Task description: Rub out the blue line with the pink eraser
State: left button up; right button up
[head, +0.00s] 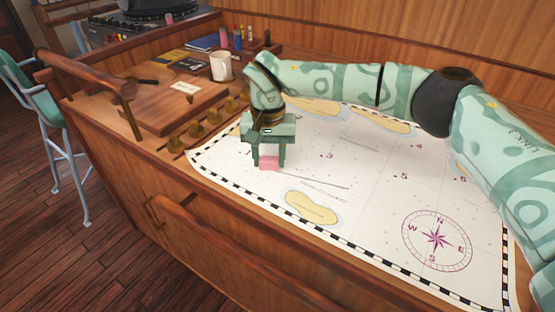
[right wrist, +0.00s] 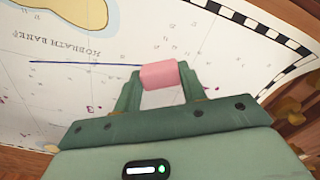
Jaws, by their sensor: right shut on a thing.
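My right gripper (head: 268,160) is shut on the pink eraser (head: 268,163), low over the chart on the desk. The eraser also shows between the two fingers in the right wrist view (right wrist: 159,75). The blue line (right wrist: 85,64) is a thin straight stroke on the chart; in the head view (head: 315,181) it runs to the right from near the eraser. In the right wrist view one end of the line lies close to the eraser. I cannot tell whether the eraser touches the paper. My left gripper is not in view.
The chart (head: 370,200) lies flat on the wooden desk, with tan islands and a compass rose (head: 437,240). A white mug (head: 221,66), books and brass knobs stand left of it. A wooden rail (head: 85,72) edges the desk. A stool (head: 65,130) stands at the left.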

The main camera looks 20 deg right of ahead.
jog(key=shift+s+p, duration=0.1)
jog(key=shift+p, duration=0.25)
dwell(0.4)
jog(key=shift+f, duration=0.35)
dwell(1.1)
jog(key=shift+p, duration=0.35)
dwell(3.0)
jog(key=shift+s+d+r+p, duration=0.15)
jog(key=shift+s+d+p, duration=0.35)
jog(key=shift+p, duration=0.3)
jog(key=shift+s+d, duration=0.15)
jog(key=shift+d, duration=0.2)
jog(key=shift+d+p, duration=0.15)
jog(key=shift+p, duration=0.15)
jog(key=shift+f, duration=0.2)
